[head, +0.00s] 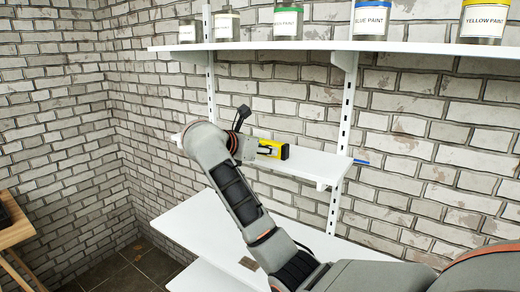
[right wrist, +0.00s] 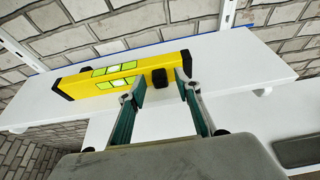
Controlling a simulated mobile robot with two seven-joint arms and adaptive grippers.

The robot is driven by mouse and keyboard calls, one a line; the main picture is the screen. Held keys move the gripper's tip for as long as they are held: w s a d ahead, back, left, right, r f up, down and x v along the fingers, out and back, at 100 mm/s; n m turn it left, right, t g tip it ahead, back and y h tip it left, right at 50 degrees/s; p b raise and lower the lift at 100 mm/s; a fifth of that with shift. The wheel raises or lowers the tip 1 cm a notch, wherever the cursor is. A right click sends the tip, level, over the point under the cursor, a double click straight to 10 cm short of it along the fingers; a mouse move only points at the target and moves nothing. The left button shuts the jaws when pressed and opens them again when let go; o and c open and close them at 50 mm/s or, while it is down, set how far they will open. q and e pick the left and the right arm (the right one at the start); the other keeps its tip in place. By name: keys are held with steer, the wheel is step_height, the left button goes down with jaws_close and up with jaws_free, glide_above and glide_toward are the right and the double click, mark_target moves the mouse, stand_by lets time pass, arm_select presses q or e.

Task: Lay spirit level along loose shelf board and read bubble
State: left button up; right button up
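The yellow spirit level (right wrist: 125,75), with black ends and green vials, stands lengthwise over the white shelf board (right wrist: 235,60) in the right wrist view. I cannot tell whether its underside fully touches the board. In the head view my arm partly hides the level (head: 274,150) on the narrow board (head: 308,163). My right gripper (right wrist: 160,84) is open at the level's right half. Its fingertips are apart, on either side of a black knob on the level, with space between. The bubble is too small to read. My left gripper is not in view.
An upper shelf (head: 400,48) holds several paint jars, including a yellow one (head: 483,22). A slotted upright (head: 346,118) stands at the board's right. A wide white surface (head: 195,225) lies below. A wooden table (head: 18,235) is at far left. A blue strip (head: 368,162) shows behind the board.

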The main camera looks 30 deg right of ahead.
steer(key=v, duration=1.2)
steer(key=shift+b, duration=0.3)
steer(key=s+d+f+n+h, duration=0.2)
steer(key=s+d+n+h, duration=0.4)
steer(key=h, duration=0.4)
steer(key=s+a+f+m+t+y, duration=0.1)
steer(key=a+f+m+t+y, duration=0.8)
steer(key=f+m+y, duration=0.5)
steer(key=s+a+f+m+t+y, duration=0.2)
steer(key=a+f+m+t+y, duration=0.4)
steer(key=a+f+m+y, duration=0.8)
steer(key=s+d+f+n+g+h, duration=0.1)
steer(key=s+f+g, duration=0.3)
steer(key=s+f, duration=0.5)
steer(key=s+d+f+n+g+h, duration=0.1)
steer(key=s+f+g, duration=0.4)
steer(key=f, duration=1.1)
steer(key=s+d+n, duration=0.1)
steer(key=s+d, duration=0.1)
steer(key=s, duration=0.1)
steer(key=shift+s+f+n+h, duration=0.35)
steer(key=shift+f+n+h, duration=0.05)
